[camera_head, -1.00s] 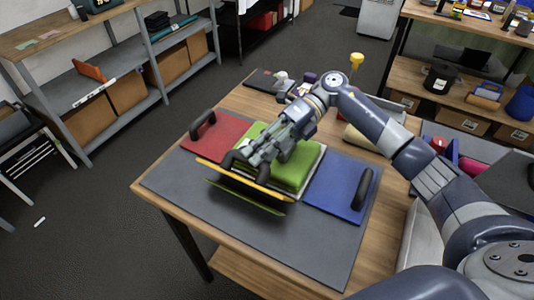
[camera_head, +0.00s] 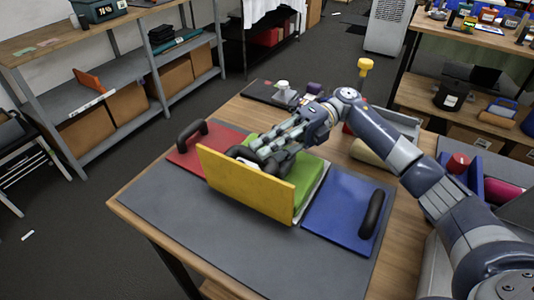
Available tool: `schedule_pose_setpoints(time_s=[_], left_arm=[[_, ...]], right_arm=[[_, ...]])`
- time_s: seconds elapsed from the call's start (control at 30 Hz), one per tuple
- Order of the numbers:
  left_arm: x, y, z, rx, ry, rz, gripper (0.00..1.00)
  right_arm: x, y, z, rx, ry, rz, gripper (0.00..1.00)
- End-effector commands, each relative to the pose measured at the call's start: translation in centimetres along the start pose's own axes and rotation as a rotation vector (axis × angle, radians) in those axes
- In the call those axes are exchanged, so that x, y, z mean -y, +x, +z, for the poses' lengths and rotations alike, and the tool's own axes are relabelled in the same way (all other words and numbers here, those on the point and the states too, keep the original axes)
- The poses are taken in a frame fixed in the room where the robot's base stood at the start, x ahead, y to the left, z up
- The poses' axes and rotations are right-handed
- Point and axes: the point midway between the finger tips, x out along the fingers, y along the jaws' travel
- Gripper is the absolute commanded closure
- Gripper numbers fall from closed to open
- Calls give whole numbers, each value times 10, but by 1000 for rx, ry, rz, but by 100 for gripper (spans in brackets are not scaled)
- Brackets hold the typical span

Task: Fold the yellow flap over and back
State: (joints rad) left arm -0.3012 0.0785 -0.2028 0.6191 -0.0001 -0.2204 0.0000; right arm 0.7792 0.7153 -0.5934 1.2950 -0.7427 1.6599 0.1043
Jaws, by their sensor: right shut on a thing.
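The yellow flap (camera_head: 245,187) stands raised on edge in the middle of the table, its broad face toward me. Its near edge is close to the grey mat (camera_head: 190,220). My right gripper (camera_head: 255,157) reaches over from behind and is shut on the flap's dark handle, which is mostly hidden behind the flap. A green panel (camera_head: 308,178) lies behind the flap. A red panel (camera_head: 190,155) with a black handle lies to the left, and a blue panel (camera_head: 338,205) with a black handle lies to the right. My left gripper is out of view.
The mat's front part is bare. Small items and a dark tray (camera_head: 262,92) stand at the table's back edge, with a yellow-topped post (camera_head: 365,64) near my right arm. Shelves (camera_head: 100,75) stand at the left, and a cluttered workbench (camera_head: 470,40) at the back right.

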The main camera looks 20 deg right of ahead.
Motion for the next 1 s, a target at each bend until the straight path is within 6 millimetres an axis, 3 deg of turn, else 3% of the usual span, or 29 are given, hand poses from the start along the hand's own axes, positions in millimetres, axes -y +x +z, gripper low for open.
schedule_pose_setpoints(time_s=[0.03, 0.33, 0.37, 0.43, 0.47, 1.0], left_arm=[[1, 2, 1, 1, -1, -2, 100], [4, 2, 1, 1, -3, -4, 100], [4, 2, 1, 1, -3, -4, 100], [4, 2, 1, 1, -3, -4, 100], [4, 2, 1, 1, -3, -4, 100], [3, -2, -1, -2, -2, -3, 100]], right_arm=[[13, 2, -3, -7, 17, -19, 100], [13, 2, -4, -10, 18, -18, 100], [13, 2, -4, -10, 18, -18, 77], [13, 2, -4, -11, 18, -19, 61], [13, 2, -4, -11, 17, -19, 59], [7, 2, -2, -7, 12, -16, 59]])
